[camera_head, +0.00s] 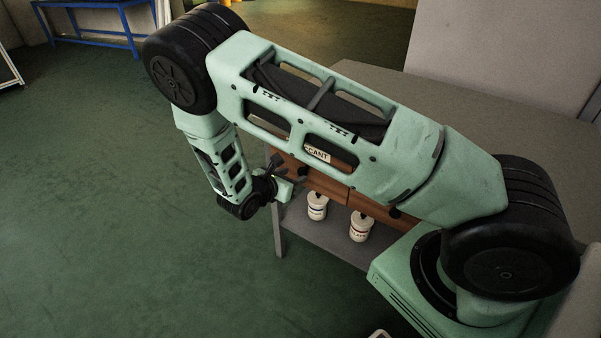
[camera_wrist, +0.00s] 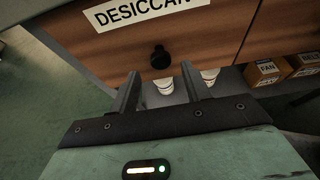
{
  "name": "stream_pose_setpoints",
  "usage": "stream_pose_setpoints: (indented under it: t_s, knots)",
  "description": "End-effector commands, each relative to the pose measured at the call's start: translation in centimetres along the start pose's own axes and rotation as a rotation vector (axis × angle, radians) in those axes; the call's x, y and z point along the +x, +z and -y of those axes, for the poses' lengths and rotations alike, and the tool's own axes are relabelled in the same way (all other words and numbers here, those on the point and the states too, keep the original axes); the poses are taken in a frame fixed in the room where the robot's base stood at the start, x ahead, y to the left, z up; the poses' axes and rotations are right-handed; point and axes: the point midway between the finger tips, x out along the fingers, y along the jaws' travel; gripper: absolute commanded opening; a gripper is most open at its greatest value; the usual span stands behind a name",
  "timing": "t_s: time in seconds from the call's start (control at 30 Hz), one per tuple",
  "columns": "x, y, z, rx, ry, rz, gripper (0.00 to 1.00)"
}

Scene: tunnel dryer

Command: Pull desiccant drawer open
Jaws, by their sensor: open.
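The desiccant drawer (camera_wrist: 110,52) has a brown wooden front with a white label (camera_wrist: 150,10) reading "DESICCAN…", cut off by the frame edge. Its round black knob (camera_wrist: 159,58) is just beyond my gripper (camera_wrist: 163,86), about midway between the fingers in the picture. The fingers are apart with nothing between them, and do not appear to reach around the knob. The drawer front looks level with its neighbour. In the head view, my arm hides much of the drawer (camera_head: 318,184) and the knob is not clear; my gripper (camera_head: 284,178) is at the bench's left end.
Another wooden drawer (camera_wrist: 285,30) adjoins on the right. Below, white containers (camera_head: 317,206) stand on a lower shelf (camera_head: 325,240), and "FAN" boxes (camera_wrist: 264,72) show there too. A grey bench leg (camera_head: 279,235) stands near my gripper.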

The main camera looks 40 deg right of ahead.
Motion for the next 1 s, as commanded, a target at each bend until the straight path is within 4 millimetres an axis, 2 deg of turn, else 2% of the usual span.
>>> stream_pose_setpoints:
  t_s: [0.1,0.3,0.47,0.7,0.73,0.9,1.0]
  knots:
    - [2.3,0.0,0.1,-0.001,-0.003,0.000,0.47]
    - [4.7,0.0,0.0,0.000,-0.002,0.000,0.47]
    - [5.4,0.0,0.0,-0.001,0.000,0.000,0.47]
    - [5.5,0.0,0.0,0.000,0.000,0.000,0.47]
    - [5.5,0.0,0.0,0.000,0.000,0.000,0.45]
    - [5.4,0.0,0.0,0.000,0.000,0.000,0.00]
    - [5.4,0.0,0.0,0.000,0.000,0.000,0.00]
